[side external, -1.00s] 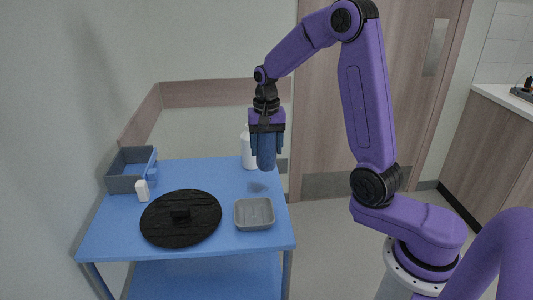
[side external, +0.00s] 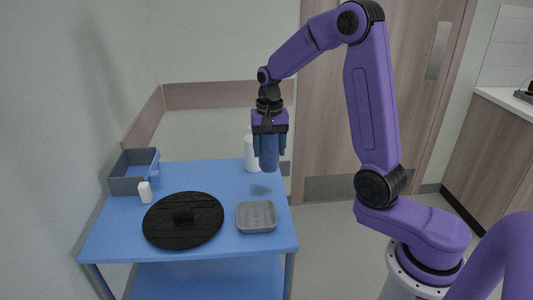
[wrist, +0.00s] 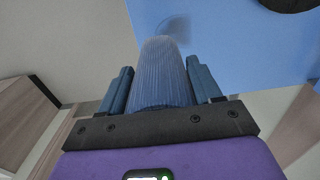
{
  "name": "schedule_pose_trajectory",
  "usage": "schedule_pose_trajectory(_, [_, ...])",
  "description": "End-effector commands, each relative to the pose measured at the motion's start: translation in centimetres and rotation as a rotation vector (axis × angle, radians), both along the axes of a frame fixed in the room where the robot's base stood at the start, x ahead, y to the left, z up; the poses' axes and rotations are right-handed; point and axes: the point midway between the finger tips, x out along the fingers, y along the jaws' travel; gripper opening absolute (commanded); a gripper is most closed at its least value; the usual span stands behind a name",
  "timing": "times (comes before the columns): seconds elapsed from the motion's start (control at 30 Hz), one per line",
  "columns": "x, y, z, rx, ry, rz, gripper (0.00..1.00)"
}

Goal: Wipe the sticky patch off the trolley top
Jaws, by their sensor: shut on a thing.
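My gripper (side external: 268,152) is shut on a blue, ribbed, rounded cloth-like thing (wrist: 162,75). It hangs below the fingers in the side view, above the far right part of the blue trolley top (side external: 210,178). In the wrist view my gripper (wrist: 162,88) has one finger on each side of the blue thing. A faint darker patch (wrist: 177,27) shows on the blue top just beyond its tip. In the side view a dim smudge (side external: 259,189) lies on the top below the held thing; I cannot tell patch from shadow there. The held thing appears clear of the top.
A white bottle (side external: 251,154) stands behind my gripper. A grey dish (side external: 257,217) and a black round disc with a raised middle (side external: 205,232) lie nearer the front. A grey-blue bin (side external: 128,184) and a small white block (side external: 145,193) stand at the left.

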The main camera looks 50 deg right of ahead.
Motion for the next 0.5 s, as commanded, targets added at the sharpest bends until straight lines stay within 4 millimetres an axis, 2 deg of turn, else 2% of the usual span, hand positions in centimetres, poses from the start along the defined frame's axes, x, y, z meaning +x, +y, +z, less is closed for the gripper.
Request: schedule_pose_trajectory(0.5, [-0.1, 0.0, -4.1, 0.001, 0.004, 0.000, 0.00])
